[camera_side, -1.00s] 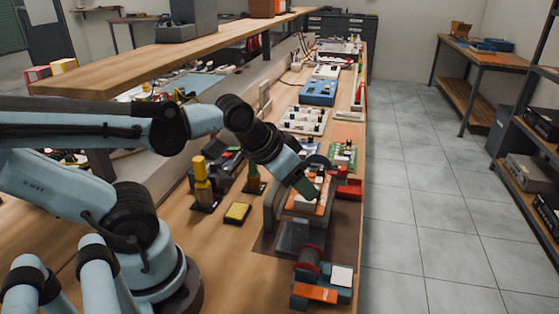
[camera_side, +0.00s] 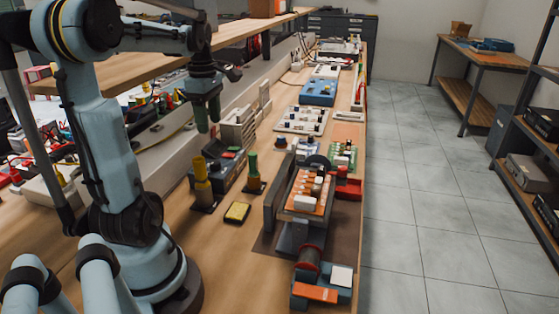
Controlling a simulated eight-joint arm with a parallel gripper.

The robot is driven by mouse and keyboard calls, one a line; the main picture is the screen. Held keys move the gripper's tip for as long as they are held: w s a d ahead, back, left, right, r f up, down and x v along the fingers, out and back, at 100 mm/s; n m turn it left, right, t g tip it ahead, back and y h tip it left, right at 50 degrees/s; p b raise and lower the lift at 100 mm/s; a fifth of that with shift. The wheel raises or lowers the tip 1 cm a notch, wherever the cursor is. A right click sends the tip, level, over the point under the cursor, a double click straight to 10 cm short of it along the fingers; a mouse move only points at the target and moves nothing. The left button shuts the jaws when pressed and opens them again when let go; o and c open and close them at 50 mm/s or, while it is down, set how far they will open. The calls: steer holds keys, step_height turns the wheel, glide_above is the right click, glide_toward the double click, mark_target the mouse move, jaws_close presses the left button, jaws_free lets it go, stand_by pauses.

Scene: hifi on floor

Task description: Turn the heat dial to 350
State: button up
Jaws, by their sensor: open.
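My gripper (camera_side: 208,125) hangs with its fingers pointing down, above and behind the dark box-shaped unit (camera_side: 229,172) on the bench. It is open, with nothing seen between the fingers. The dark unit stands behind a yellow-handled tool (camera_side: 202,183) and a green-handled tool (camera_side: 253,170), both upright in dark bases. I cannot make out a heat dial or its numbers in this view. The dial is too small to tell or hidden.
A yellow sponge-like pad (camera_side: 237,212) lies in front of the tools. A raised fixture with an orange board (camera_side: 309,191) stands to the right. A pale ribbed block (camera_side: 238,128) is right of my gripper. A wooden shelf (camera_side: 150,68) runs behind my arm. Bare bench lies at the front.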

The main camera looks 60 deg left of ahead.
mark_target(215, 162)
step_height(215, 162, down, 12)
steer(key=shift+r, duration=0.1)
stand_by(0.5)
steer(key=c, duration=1)
steer(key=shift+c, duration=0.2)
